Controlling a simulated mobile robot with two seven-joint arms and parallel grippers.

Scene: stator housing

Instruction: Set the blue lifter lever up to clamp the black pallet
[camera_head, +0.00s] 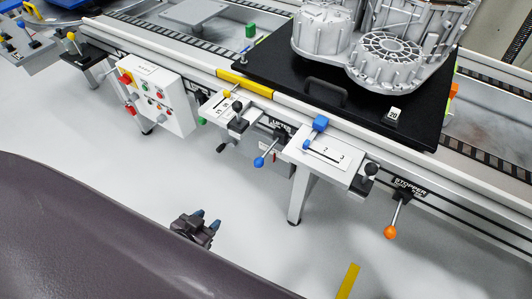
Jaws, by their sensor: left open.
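The blue-balled lifter lever (260,161) hangs down at a slant from the rail's front, by the partly hidden LIFTER label. The black pallet (290,77) lies on the conveyor at the upper right, carrying grey metal housings (387,52). My left gripper (206,219) is open, with blue fingertips. In the picture it is below and left of the lever's ball, apart from it, with nothing visible between its fingers. My right gripper is not in view.
An orange-balled stopper lever (390,232) hangs to the right. A numbered plate (323,153) with a blue knob (320,123) juts out beside the lifter lever. A white button box (157,98) is at the left. A table leg (299,192) stands below; open floor surrounds my gripper.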

